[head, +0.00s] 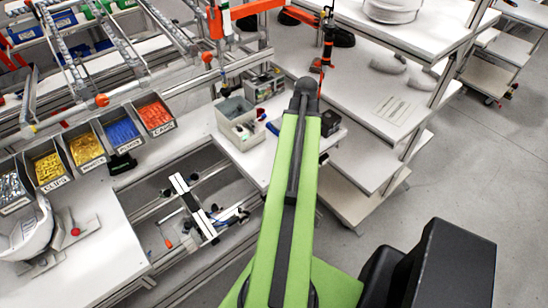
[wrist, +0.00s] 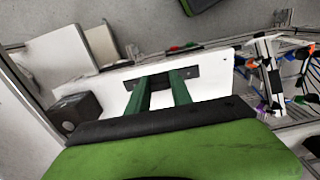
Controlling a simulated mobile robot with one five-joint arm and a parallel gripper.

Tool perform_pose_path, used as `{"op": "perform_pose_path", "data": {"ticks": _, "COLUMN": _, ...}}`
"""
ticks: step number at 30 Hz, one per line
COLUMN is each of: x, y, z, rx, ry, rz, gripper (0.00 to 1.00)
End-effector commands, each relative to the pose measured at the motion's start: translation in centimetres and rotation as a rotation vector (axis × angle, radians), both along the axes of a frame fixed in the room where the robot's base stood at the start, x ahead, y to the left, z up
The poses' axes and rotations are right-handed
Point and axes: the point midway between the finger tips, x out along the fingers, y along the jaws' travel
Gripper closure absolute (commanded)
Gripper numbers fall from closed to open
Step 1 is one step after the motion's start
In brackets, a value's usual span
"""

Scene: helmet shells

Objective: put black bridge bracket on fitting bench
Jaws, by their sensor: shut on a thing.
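The black bridge bracket (wrist: 202,74) is a flat dark piece with small holes, in the middle of the wrist view. The green fingers of my gripper (wrist: 162,77) are shut on it, and it shows over a white bench top (wrist: 222,62). I cannot tell whether it touches the surface. In the head view my green arm hides the gripper and bracket. That view shows a white bench top (head: 258,158) behind my arm and another white top (head: 95,262) at lower left. No label shows which is the fitting bench.
A dark box (head: 330,123) stands right of my arm; it also shows in the wrist view (wrist: 76,112). Bins of coloured parts (head: 122,131) and a white helmet shell (head: 30,232) are at left. Shelving (head: 385,115) stands at right.

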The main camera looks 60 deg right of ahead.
Motion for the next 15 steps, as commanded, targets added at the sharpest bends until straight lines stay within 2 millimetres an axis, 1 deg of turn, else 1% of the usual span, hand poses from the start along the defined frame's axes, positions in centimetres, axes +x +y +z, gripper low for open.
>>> {"op": "perform_pose_path", "data": {"ticks": 1, "x": 1.6, "y": 0.3, "z": -1.9, "rx": 0.0, "ry": 0.0, "rz": 0.006, "gripper": 1.0}}
{"op": "perform_pose_path", "data": {"ticks": 6, "x": 5.9, "y": 1.4, "z": -4.4, "rx": 0.0, "ry": 0.0, "rz": 0.007, "gripper": 1.0}}
{"op": "perform_pose_path", "data": {"ticks": 10, "x": 7.9, "y": 2.0, "z": -5.3, "rx": 0.0, "ry": 0.0, "rz": 0.004, "gripper": 1.0}}
{"op": "perform_pose_path", "data": {"ticks": 12, "x": 8.4, "y": 2.2, "z": -5.3, "rx": 0.0, "ry": 0.0, "rz": 0.004, "gripper": 1.0}}
{"op": "perform_pose_path", "data": {"ticks": 15, "x": 8.6, "y": 2.3, "z": -5.2, "rx": 0.0, "ry": 0.0, "rz": 0.004, "gripper": 1.0}}
